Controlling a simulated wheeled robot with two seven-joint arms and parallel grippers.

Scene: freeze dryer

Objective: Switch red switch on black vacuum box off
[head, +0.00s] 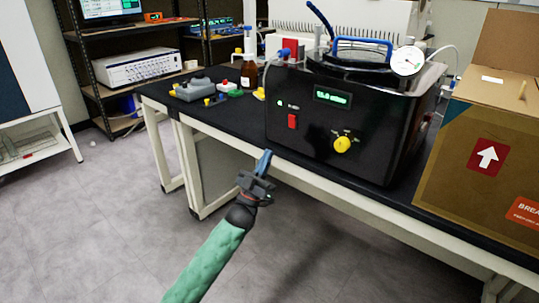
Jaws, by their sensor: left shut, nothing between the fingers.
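The black vacuum box (370,140) stands on the black-topped bench. Its front panel has a small red switch (292,121) on the left, a lit green display (332,98) and a yellow knob (342,145). I cannot tell the switch's position at this size. My left gripper (264,162) is shut and empty. It is in front of the bench edge, below and left of the red switch in the picture, and apart from the box. My right gripper does not show.
A cardboard box (470,165) stands on the bench (215,118) to the right of the vacuum box. A brown bottle (249,75) and small coloured items are on the left of the bench. Shelves (100,90) stand behind. The floor (110,220) at left is clear.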

